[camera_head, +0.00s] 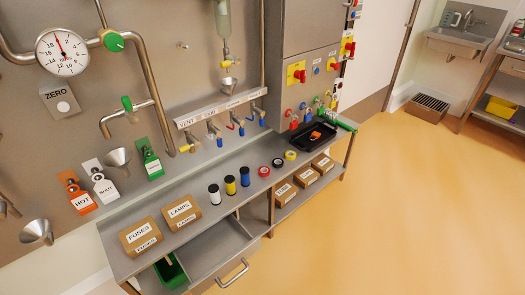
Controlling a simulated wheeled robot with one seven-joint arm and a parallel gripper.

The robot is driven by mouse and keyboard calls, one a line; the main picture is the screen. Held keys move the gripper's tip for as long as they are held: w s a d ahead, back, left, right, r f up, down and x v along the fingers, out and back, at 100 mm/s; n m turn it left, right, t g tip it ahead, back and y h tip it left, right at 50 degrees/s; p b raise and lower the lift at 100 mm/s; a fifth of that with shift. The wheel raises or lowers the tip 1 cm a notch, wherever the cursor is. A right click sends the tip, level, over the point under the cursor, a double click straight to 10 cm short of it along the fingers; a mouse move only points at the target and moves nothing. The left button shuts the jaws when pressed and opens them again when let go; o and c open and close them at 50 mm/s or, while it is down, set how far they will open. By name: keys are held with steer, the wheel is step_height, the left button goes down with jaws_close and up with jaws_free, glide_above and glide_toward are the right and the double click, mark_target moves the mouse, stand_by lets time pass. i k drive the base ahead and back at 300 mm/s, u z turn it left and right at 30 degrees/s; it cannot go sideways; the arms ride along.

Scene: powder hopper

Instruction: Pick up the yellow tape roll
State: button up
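The yellow tape roll (290,155) lies flat on the steel bench (200,231), towards its right end. It is small in the view and looks like a short ring. A black roll (278,162) lies close to its left, and a red roll (264,171) lies further left in the same row. Nothing covers the yellow roll. My gripper is not in view.
Boxes labelled FUSES (141,236) and LAMPS (181,211) sit at the left. A black tray (298,143) holds an orange item. Pipes and valves (213,127) line the wall behind. Open floor (400,220) lies right.

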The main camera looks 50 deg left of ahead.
mark_target(290, 159)
steer(key=u, duration=0.5)
steer(key=i, duration=0.85)
steer(key=u, duration=1.05)
steer(key=i, duration=0.4)
steer(key=u, duration=0.15)
